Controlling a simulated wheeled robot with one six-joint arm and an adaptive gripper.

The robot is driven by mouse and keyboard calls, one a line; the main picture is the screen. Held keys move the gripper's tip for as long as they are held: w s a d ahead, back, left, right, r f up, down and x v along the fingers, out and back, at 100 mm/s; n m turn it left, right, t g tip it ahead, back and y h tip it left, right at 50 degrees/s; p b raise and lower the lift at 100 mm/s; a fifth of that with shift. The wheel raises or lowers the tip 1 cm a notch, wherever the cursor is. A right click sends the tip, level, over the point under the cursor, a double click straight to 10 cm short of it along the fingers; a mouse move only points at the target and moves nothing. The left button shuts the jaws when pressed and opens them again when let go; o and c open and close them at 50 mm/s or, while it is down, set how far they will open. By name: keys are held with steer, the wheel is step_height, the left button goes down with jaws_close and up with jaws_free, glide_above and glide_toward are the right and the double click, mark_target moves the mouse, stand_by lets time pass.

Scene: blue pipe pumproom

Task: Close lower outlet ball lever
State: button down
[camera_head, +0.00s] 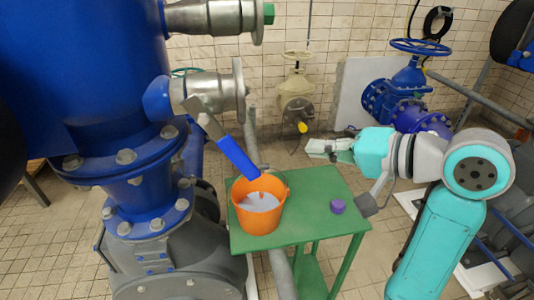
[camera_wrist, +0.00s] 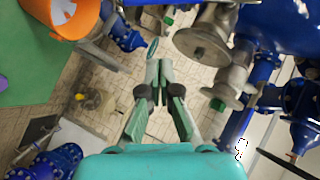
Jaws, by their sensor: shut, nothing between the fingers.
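The lower outlet ball lever has a blue grip (camera_head: 238,157) on a flat metal bar. In the head view it slants down to the right from the lower metal outlet (camera_head: 212,93) on the big blue vessel. Its grip end shows just above the orange bucket. My gripper (camera_head: 320,148) is at the right of the lever, clearly apart from it, above the green table's back edge. In the wrist view my gripper (camera_wrist: 157,82) has its fingers together with nothing between them. I cannot pick out the lever surely in the wrist view.
An orange bucket (camera_head: 246,216) with pale contents and a purple cap (camera_head: 338,206) stand on a green table (camera_head: 303,182). An upper metal outlet (camera_head: 215,17) sits above the lower one. A cream valve (camera_head: 297,85) and blue handwheel valve (camera_head: 405,80) stand behind.

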mark_target(240, 159)
steer(key=s+a+f+x, duration=0.1)
steer(key=s+x, duration=0.1)
steer(key=x, duration=1)
steer(key=shift+a, duration=0.45)
steer(key=shift+f, duration=0.15)
